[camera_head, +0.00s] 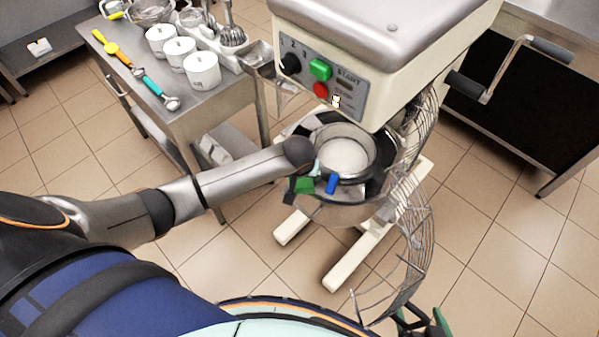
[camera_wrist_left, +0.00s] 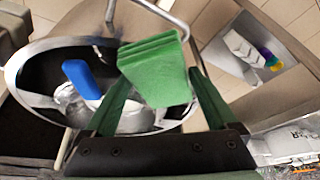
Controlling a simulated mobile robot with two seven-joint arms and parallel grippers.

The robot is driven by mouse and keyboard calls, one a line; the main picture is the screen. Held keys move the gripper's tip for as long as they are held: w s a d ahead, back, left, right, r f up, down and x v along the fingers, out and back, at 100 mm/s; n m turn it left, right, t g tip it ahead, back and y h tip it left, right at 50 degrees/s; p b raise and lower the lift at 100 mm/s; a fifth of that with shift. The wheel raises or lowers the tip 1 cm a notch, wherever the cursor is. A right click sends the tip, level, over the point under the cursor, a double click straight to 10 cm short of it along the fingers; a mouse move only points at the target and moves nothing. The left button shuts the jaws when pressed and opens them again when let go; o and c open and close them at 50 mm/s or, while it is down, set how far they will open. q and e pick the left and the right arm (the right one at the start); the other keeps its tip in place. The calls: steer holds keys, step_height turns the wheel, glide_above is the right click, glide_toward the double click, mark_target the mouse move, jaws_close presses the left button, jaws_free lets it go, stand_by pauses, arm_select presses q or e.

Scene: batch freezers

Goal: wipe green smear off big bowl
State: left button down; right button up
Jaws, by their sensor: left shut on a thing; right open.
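The big steel bowl (camera_head: 347,214) sits in the mixer under its head; its rim also shows in the left wrist view (camera_wrist_left: 22,58). My left arm reaches from the left to the bowl's near side. In the left wrist view, my left gripper (camera_wrist_left: 155,88) is shut on a green folded cloth (camera_wrist_left: 152,58), held above or at the bowl's rim; contact cannot be told. A blue piece (camera_head: 332,183) is at the bowl's near rim, and shows beside the cloth (camera_wrist_left: 82,80). No green smear can be told apart. My right gripper (camera_head: 424,322) is open and empty at the bottom edge.
The mixer head (camera_head: 380,50) overhangs the bowl. A wire guard (camera_head: 410,240) hangs open at right. A steel table (camera_head: 130,85) with white pots (camera_head: 202,70) and scoops (camera_head: 160,93) stands at left. Tiled floor (camera_head: 500,235) is clear at right.

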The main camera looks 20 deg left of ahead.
arm_select(q)
steer(key=shift+h, duration=0.3)
steer(key=shift+w+a+r, duration=0.25)
steer(key=shift+w, duration=0.35)
steer(key=shift+w+a+r, duration=0.25)
steer(key=shift+w+r, duration=0.05)
steer(key=shift+w, duration=0.25)
steer(key=shift+w+a+r, duration=0.25)
steer(key=shift+w, duration=0.35)
steer(key=shift+w+a+r, duration=0.1)
steer(key=shift+w+a, duration=0.85)
steer(key=shift+a, duration=0.1)
steer(key=shift+w+a+f, duration=0.15)
steer(key=shift+w+a, duration=0.3)
steer(key=shift+w, duration=0.1)
steer(key=shift+w+a+f, duration=0.15)
steer(key=shift+w+a, duration=0.3)
steer(key=shift+w, duration=0.05)
steer(key=shift+s+a, duration=0.15)
steer(key=shift+a, duration=0.15)
step_height(320, 180, up, 6)
steer(key=shift+s+f, duration=0.1)
